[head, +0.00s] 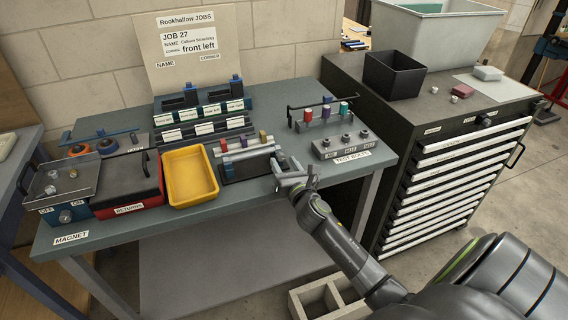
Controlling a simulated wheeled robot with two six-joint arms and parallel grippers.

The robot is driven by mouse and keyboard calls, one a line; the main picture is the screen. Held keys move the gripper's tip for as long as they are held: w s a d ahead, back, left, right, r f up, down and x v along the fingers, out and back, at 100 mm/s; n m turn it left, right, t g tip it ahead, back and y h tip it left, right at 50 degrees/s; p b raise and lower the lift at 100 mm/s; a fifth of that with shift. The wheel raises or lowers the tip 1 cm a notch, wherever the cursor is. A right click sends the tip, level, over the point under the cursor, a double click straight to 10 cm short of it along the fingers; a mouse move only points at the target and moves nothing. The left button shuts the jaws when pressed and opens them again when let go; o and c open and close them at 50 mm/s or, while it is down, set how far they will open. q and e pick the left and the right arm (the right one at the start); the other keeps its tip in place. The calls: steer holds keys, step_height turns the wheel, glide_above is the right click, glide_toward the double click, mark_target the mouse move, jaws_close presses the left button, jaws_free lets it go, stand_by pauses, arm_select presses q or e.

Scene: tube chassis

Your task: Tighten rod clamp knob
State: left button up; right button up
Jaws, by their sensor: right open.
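My right gripper (288,174) comes in from the lower right and is open at the right end of a small dark clamp fixture (232,173) near the bench's front edge. Light rods (245,152) lie across the fixture. A small dark knob-like part (280,154) shows at its right end, close to my fingers. I cannot tell whether the fingers touch it or surround it. My left gripper is out of view.
A yellow tray (189,205) and a red returns box (130,203) stand left of the fixture. A black drawer cabinet (440,115) stands beside the bench (260,208).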

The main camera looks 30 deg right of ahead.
steer(key=shift+w+d, duration=0.1)
steer(key=shift+w, duration=0.3)
jaws_close()
